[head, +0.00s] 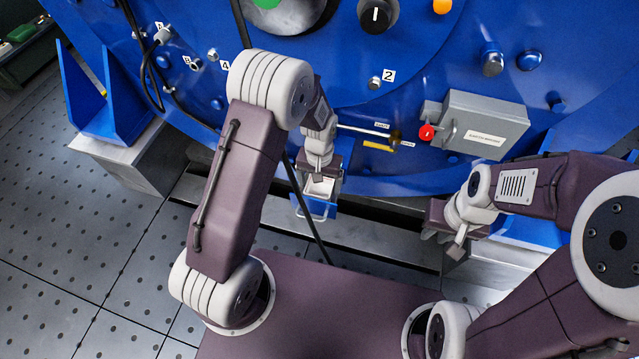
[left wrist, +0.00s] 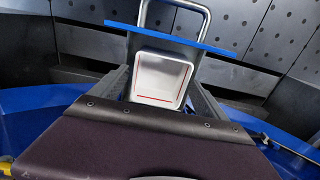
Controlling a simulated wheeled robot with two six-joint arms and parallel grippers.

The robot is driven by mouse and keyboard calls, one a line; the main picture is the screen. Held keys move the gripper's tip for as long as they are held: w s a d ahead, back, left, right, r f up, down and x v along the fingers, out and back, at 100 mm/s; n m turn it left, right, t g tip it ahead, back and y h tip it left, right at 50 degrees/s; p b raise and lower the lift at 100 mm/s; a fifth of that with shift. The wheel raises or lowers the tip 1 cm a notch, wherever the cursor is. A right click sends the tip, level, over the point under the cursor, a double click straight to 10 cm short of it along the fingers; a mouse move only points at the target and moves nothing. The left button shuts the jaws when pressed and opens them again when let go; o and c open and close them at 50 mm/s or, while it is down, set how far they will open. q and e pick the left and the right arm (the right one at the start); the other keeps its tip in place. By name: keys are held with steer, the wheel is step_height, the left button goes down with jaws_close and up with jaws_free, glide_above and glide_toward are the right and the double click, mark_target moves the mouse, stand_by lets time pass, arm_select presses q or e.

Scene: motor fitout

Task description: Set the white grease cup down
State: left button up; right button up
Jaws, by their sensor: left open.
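The white grease cup (head: 321,187) is a small square-mouthed cup in the middle of the head view. It also shows in the left wrist view (left wrist: 160,78), where I look into it and see a red line inside. My left gripper (head: 318,180) is open around the cup, with a finger at each side in the wrist view. The cup's underside is hidden, so I cannot tell exactly what bears it. My right gripper (head: 447,240) is well to the right of the cup; its finger gap is not clear.
A blue bar (left wrist: 170,38) with a metal loop handle (left wrist: 205,17) lies just beyond the cup. The big blue motor housing (head: 320,80) fills the back, with a grey box (head: 487,122), a red knob (head: 427,132) and a rod near my left wrist. Perforated floor (head: 70,250) lies left.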

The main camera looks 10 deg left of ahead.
mark_target(319, 193)
arm_select(q)
step_height(319, 193, up, 12)
steer(key=p, duration=0.5)
steer(key=s+a+r, duration=0.2)
steer(key=s+a, duration=0.1)
steer(key=s, duration=0.3)
steer(key=s+a+r+t, duration=0.1)
steer(key=s+a+r, duration=0.1)
steer(key=s, duration=0.5)
steer(key=shift+a+r+n, duration=0.3)
steer(key=shift+a+r, duration=0.1)
steer(key=shift+r, duration=0.15)
steer(key=shift+s, duration=0.1)
